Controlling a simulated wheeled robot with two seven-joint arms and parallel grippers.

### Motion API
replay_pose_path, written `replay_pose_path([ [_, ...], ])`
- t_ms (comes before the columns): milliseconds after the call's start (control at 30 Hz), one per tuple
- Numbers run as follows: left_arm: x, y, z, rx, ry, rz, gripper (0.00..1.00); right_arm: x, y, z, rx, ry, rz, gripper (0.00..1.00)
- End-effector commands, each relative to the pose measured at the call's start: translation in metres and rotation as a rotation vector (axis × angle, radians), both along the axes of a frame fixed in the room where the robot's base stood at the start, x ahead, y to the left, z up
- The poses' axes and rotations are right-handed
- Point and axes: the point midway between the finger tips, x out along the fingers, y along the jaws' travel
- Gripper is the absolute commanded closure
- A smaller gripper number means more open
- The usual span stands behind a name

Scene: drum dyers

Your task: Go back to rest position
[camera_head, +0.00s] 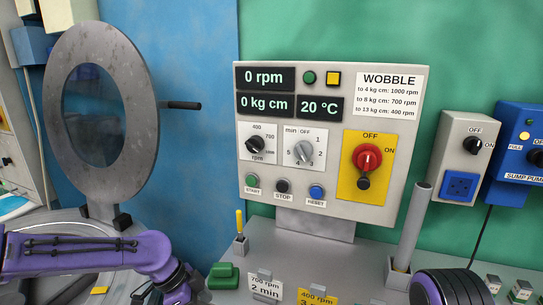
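My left arm, purple with black cables, reaches in from the lower left and bends down out of the bottom edge, so its gripper fingers do not show. A purple and black ribbed part, apparently of my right arm, shows at the bottom right; no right fingers are visible. The control panel (330,140) stands upright ahead and reads 0 rpm, 0 kg cm and 20 °C. Its red rotary switch (367,158) sits on a yellow plate. The round grey drum door (137,115) with a dark window stands open at the left.
A grey socket box (468,150) and a blue sump pump box (520,150) hang at the right. A grey post (412,225), a yellow-handled tool (240,225), a green block (223,276) and label cards (265,285) stand on the grey bench below the panel.

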Motion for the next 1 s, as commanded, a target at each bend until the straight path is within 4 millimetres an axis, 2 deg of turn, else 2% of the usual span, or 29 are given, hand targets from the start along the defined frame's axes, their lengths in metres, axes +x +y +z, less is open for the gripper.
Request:
replay_pose_path([
  [267,-0.038,-0.028,-0.08,-0.047,0.164,0.332,0.06,0.0,0.0,0.0,0.0,0.001,0.0,0.57],
  [367,-0.06,-0.033,-0.119,-0.047,0.236,0.518,0.06,-0.001,0.0,0.0,0.0,0.001,0.0,0.57],
  [467,-0.094,-0.029,-0.165,-0.021,0.31,0.767,0.06,0.0,0.0,0.0,0.0,0.001,0.0,0.57],
  [567,-0.145,-0.006,-0.216,0.045,0.353,1.097,0.06,0.0,0.0,0.0,0.001,0.001,0.0,0.57],
  [600,-0.168,0.01,-0.233,0.083,0.348,1.242,0.06,0.0,0.0,0.0,0.001,0.001,0.0,0.57],
  [700,-0.22,0.059,-0.256,0.171,0.265,1.56,0.06,0.0,0.0,0.0,0.0,0.001,0.0,0.57],
  [833,-0.264,0.115,-0.255,0.237,0.097,1.821,0.06,-0.001,0.0,0.0,0.0,0.001,0.0,0.57],
  [900,-0.275,0.133,-0.249,0.247,0.026,1.893,0.06,-0.001,0.0,0.0,0.0,0.001,0.0,0.57],
  [1000,-0.281,0.144,-0.245,0.25,-0.021,1.935,0.06,0.0,0.0,0.0,0.0,0.001,0.0,0.57],
])
